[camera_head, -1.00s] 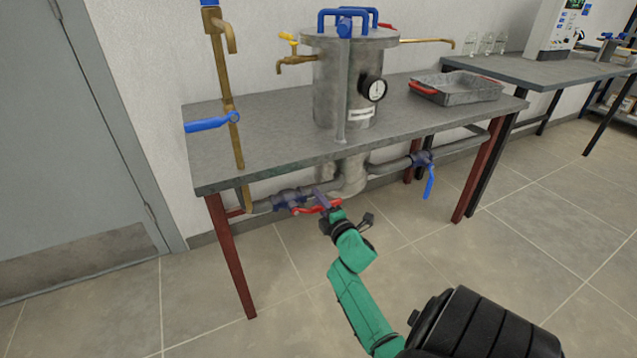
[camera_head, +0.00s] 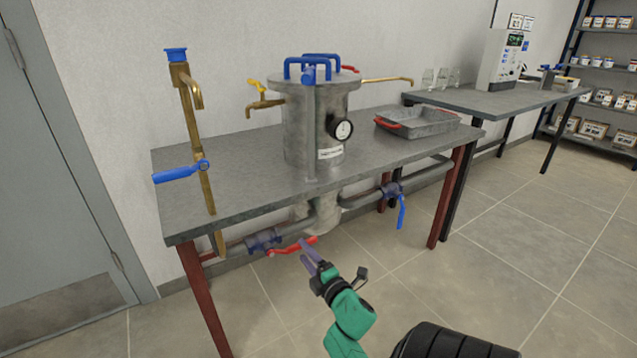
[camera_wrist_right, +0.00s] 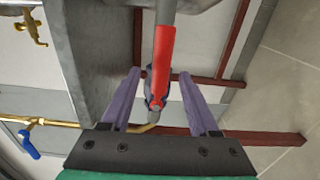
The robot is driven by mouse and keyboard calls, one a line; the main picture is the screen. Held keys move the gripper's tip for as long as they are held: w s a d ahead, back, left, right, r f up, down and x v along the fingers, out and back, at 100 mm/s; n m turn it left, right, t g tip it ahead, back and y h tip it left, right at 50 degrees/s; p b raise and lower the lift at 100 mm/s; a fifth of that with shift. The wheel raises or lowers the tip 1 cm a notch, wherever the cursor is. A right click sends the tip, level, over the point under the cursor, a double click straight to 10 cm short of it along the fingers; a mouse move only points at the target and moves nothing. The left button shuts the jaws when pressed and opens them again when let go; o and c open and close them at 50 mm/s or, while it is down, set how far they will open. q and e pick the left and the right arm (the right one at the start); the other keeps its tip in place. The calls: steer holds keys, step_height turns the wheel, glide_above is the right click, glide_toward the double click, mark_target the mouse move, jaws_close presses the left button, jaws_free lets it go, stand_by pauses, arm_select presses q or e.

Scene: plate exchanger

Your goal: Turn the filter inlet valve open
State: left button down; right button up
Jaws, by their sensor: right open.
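A valve with a red lever handle (camera_head: 292,247) sits on the left pipe under the grey table. The lever lies roughly along the pipe. I cannot read a label naming it as the filter inlet valve. My right gripper (camera_head: 309,250) is open at the lever's right end, coming from below right. A second valve with a blue lever (camera_head: 401,211), hanging down, is on the right pipe. My left gripper is not in view.
The steel filter vessel (camera_head: 300,130) stands on the table (camera_head: 240,195) with a gauge (camera_head: 343,130). A brass tap pipe (camera_head: 205,180) with a blue lever (camera_head: 177,174) is at left. Red table legs (camera_head: 204,300) flank the pipes.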

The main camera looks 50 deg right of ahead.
arm_select(q)
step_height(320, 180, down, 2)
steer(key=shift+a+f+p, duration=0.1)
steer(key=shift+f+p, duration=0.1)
steer(key=shift+p, duration=0.15)
arm_select(e)
steer(key=v, duration=0.7)
steer(key=shift+s, duration=0.15)
